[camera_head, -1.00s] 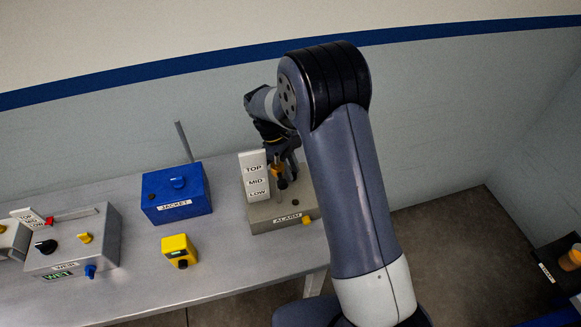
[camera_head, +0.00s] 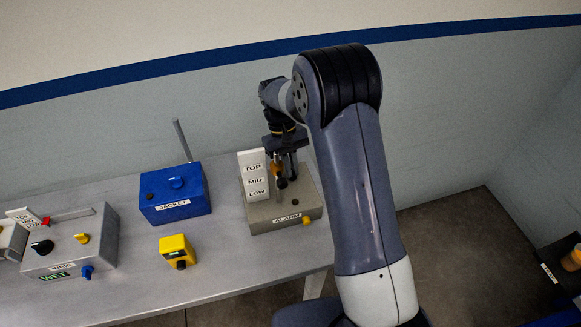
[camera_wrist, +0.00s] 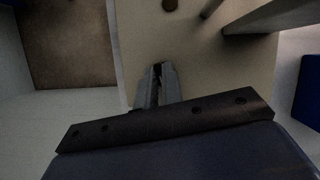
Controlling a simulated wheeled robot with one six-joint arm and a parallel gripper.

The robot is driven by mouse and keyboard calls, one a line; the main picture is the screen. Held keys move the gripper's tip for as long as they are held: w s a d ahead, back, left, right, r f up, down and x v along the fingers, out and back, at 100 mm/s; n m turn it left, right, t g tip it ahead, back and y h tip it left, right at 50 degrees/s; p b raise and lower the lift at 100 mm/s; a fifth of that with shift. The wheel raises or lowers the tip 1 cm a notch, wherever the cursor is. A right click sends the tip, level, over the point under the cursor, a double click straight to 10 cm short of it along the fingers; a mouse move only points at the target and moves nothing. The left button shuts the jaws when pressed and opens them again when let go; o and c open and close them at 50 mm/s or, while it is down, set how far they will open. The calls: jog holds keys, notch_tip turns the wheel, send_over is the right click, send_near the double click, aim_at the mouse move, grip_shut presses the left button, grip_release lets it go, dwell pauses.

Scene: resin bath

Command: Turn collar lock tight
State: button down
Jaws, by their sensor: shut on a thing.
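The grey alarm box (camera_head: 262,216) stands at the right end of the bench, with a white TOP/MID/LOW plate (camera_head: 254,180) upright on it. Beside the plate is an upright post carrying an orange collar (camera_head: 277,168) with a dark piece just below it. My gripper (camera_head: 283,160) is over the box at the post, pointing down. In the wrist view my gripper's fingers (camera_wrist: 158,75) are nearly together on a small dark part, which looks like the collar lock; the fingers hide most of it.
The blue JACKET box (camera_head: 176,192) with a grey lever stands left of the alarm box. A small yellow box (camera_head: 178,251) sits in front of it. The grey WET box (camera_head: 72,243) with knobs is farther left. Bare bench lies between them.

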jog(key=shift+d+f+m+y, duration=0.1)
jog(key=shift+m+y, duration=0.3)
jog(key=shift+m, duration=0.7)
jog(key=shift+g, duration=0.3)
jog(key=shift+s, duration=0.1)
jog(key=c, duration=1.6)
grip_release()
jog(key=shift+o, duration=0.2)
jog(key=d+b+v, duration=0.1)
jog(key=b+v, duration=0.1)
jog(key=v, duration=0.8)
jog(key=shift+a+r, duration=0.4)
jog(key=shift+a, duration=0.1)
